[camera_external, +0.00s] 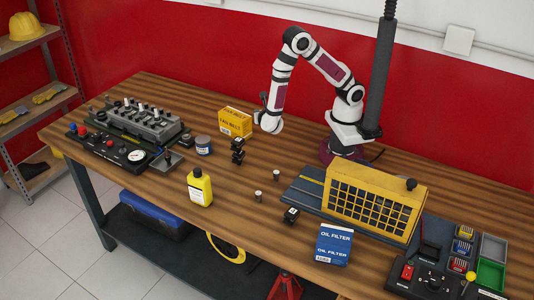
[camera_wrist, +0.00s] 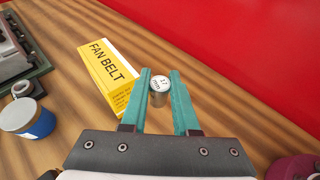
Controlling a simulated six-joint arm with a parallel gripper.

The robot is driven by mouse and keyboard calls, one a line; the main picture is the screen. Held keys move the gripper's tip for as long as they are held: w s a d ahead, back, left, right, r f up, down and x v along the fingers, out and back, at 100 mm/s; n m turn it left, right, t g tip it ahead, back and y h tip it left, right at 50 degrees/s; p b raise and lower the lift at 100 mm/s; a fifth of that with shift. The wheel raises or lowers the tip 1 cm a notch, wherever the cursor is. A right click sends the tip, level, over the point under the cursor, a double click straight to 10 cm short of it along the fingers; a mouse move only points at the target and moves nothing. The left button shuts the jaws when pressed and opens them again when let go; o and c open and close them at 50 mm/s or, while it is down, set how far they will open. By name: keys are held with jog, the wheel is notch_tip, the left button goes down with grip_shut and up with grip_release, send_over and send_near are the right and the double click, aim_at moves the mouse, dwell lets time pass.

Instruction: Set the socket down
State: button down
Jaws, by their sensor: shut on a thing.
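In the wrist view my gripper (camera_wrist: 160,80) has its teal fingers closed on a short metal socket (camera_wrist: 160,84). The socket's pale top is marked 17 and faces the camera. Wood tabletop shows behind it; I cannot tell whether its base touches the table. In the external view the white end of my arm hangs over the table just right of the fan belt box (camera_external: 235,122), and the fingers and held socket are not clearly visible. Two similar small sockets stand apart on the table, one (camera_external: 276,174) farther back and one (camera_external: 258,196) nearer the front.
The fan belt box also shows left of my fingers in the wrist view (camera_wrist: 108,78). A blue can (camera_external: 203,145), a black stacked item (camera_external: 237,151) and a yellow bottle (camera_external: 200,187) stand nearby. The yellow grille unit (camera_external: 374,199) is to the right. Bare wood lies between.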

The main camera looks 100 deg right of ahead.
aim_at(262, 143)
notch_tip(262, 143, down, 11)
jog(key=shift+r, duration=0.1)
dwell(0.3)
jog(key=c, duration=0.7)
grip_release()
